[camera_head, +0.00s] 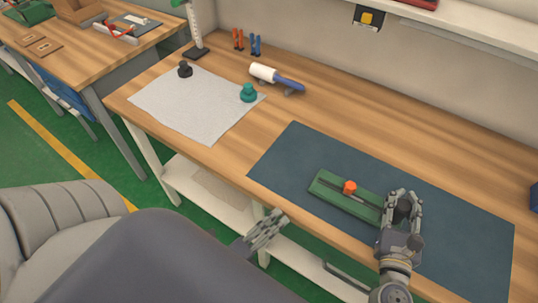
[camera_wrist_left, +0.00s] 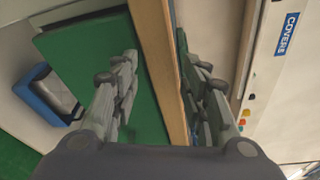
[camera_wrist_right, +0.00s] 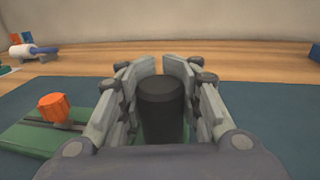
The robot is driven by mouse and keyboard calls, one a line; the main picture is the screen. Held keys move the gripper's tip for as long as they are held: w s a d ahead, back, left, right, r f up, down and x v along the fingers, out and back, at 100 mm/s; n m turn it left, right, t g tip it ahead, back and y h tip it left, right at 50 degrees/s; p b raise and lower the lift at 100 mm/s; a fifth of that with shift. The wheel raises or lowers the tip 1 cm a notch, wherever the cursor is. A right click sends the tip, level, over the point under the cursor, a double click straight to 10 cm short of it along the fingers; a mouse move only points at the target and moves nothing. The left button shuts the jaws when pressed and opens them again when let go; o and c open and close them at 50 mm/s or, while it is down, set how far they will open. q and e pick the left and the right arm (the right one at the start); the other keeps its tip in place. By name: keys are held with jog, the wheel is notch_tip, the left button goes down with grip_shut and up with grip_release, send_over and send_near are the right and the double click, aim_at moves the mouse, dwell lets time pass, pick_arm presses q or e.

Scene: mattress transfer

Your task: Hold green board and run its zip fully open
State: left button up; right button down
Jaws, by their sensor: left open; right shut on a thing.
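The green board (camera_head: 346,196) lies flat on the dark blue mat (camera_head: 300,160) on the workbench. A zip runs along its top, with an orange pull (camera_head: 349,187) standing on it near the middle of the visible part. My right gripper (camera_head: 402,205) is at the board's right end, its fingers around a black upright knob (camera_wrist_right: 162,105). In the right wrist view the orange pull (camera_wrist_right: 54,107) is left of the fingers. My left gripper (camera_head: 268,232) is open and empty, low in front of the bench's front edge, apart from the board.
A light grey cloth (camera_head: 195,105) with a black knob (camera_head: 184,69) and a teal knob (camera_head: 248,93) lies left of the mat. A white roller (camera_head: 264,73) and orange and blue clips (camera_head: 238,40) stand behind. The mat is clear around the board.

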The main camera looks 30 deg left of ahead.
pick_arm(q)
notch_tip(320, 180, down, 12)
jog(key=s+n+g+y, duration=0.1)
jog(key=n+g, duration=0.1)
jog(key=n, duration=0.3)
jog(key=shift+s+r+g, duration=0.15)
jog(key=shift+s+g, duration=0.05)
jog(key=shift+g, duration=0.1)
jog(key=shift+a, duration=0.1)
